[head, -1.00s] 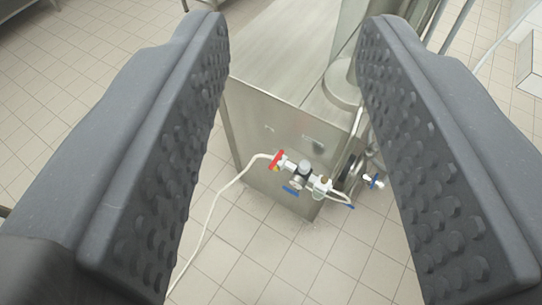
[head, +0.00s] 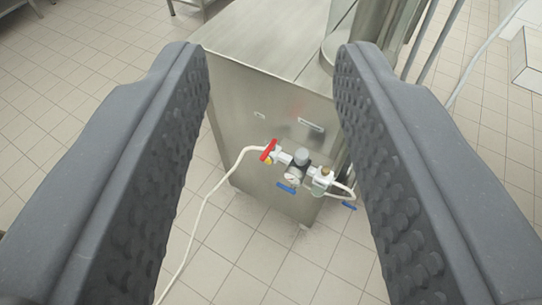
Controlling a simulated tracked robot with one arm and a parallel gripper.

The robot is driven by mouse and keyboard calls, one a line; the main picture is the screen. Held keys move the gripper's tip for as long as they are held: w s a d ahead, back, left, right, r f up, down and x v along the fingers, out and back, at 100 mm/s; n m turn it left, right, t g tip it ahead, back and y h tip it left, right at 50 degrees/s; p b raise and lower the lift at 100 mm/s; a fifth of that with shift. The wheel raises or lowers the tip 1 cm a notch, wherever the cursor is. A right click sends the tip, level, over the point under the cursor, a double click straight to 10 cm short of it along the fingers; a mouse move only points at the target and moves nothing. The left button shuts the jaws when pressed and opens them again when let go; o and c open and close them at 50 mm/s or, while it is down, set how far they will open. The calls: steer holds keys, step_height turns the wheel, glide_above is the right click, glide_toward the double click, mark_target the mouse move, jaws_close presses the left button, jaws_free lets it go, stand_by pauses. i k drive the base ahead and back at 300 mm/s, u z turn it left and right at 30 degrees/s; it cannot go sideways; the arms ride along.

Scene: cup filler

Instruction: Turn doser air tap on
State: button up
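The doser's air tap shows as a red handle (head: 268,150) on a brass and white valve, on the side panel of a steel machine (head: 262,95). The handle stands tilted, its upper end leaning right. A white hose (head: 212,196) runs from the valve down to the left. To its right sit a regulator with a round gauge (head: 294,175) and blue handles (head: 287,188). My gripper (head: 272,55) is open and empty, its two dark studded fingers wide apart. The valve shows between the fingers, farther off and below the tips. Nothing touches it.
Steel pipes (head: 432,40) rise at the upper right, and a steel column stands on the machine top. The right finger hides part of the machine's right side.

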mark_target(271, 147)
steer(key=k, duration=1.2)
steer(key=u, duration=0.7)
steer(key=i, duration=1.6)
steer(key=z, duration=0.6)
